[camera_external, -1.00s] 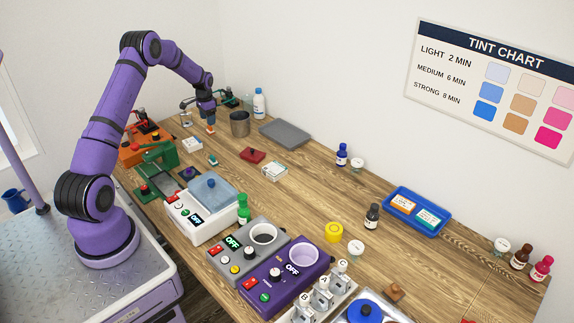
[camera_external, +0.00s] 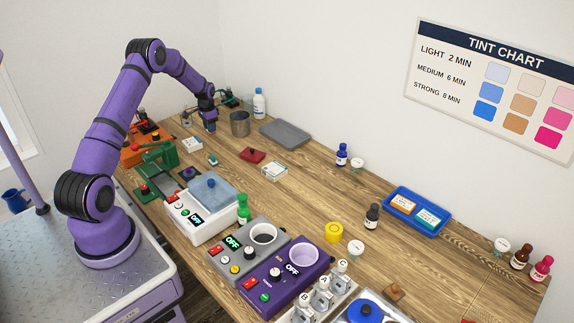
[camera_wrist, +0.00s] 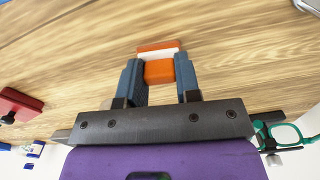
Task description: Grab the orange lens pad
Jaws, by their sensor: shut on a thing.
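The orange lens pad (camera_wrist: 158,72) is a small orange block with a white band, in the middle of the wrist view. It sits between the two blue-grey fingers of my gripper (camera_wrist: 159,76), which are shut on it. Wood grain shows beyond it; I cannot tell whether it touches the table. In the external view my gripper (camera_external: 209,126) points down at the far end of the table, left of a metal cup (camera_external: 240,124). The pad is not visible there, hidden by the fingers.
A grey tray (camera_external: 285,134) and a white bottle (camera_external: 259,104) stand right of and behind the gripper. Green glasses (camera_wrist: 284,136) show at the wrist view's lower right.

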